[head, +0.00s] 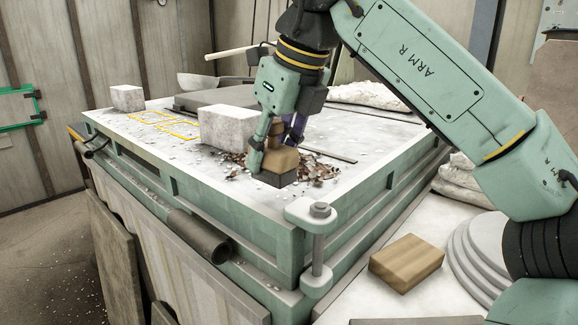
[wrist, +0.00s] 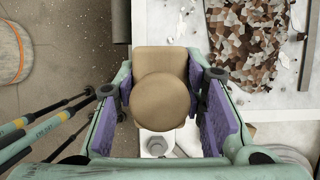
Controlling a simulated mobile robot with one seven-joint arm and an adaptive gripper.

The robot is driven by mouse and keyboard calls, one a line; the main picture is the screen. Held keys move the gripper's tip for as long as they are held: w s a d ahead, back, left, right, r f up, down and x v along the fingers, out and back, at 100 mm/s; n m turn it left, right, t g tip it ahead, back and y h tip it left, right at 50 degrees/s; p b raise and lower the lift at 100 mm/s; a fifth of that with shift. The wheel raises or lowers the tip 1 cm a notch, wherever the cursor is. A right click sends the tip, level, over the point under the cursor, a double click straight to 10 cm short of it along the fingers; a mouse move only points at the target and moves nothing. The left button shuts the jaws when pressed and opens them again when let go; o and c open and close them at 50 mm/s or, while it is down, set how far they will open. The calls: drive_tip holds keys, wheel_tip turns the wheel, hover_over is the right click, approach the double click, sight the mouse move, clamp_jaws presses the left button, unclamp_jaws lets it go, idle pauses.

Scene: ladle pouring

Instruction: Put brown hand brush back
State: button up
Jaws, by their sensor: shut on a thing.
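The brown hand brush has a tan rounded knob and block (head: 282,160) over a dark bristle part. It is upright near the front corner of the green-framed table (head: 180,190). My gripper (head: 273,140) is shut on its knob from above. In the wrist view, the round knob top (wrist: 162,100) lies between the purple finger pads (wrist: 165,112), with the block showing beyond it. I cannot tell whether the bristles touch the table top. The fingers hide part of the knob.
Brown chips (head: 318,171) lie scattered beside the brush. White blocks (head: 228,127) (head: 127,98), yellow outlines (head: 165,132) and a ladle (head: 198,82) are on the table. A bolted post (head: 316,245) rises at the front corner. A wooden block (head: 405,262) lies on the lower surface at right.

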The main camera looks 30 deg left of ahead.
sight(289, 174)
drive_tip(key=shift+w+d, duration=0.5)
drive_tip(key=shift+d, duration=0.1)
drive_tip(key=f, duration=0.1)
drive_tip(key=f+p, duration=0.1)
drive_tip(key=d+f, duration=0.1)
drive_tip(key=shift+w+f, duration=0.25)
drive_tip(key=shift+w, duration=0.1)
drive_tip(key=shift+f, duration=0.15)
drive_tip(key=shift+f, duration=0.2)
drive_tip(key=o, duration=1.1)
drive_tip(key=shift+r, duration=0.1)
drive_tip(key=v, duration=1.2)
drive_tip(key=shift+a+r, duration=0.1)
drive_tip(key=shift+r, duration=0.05)
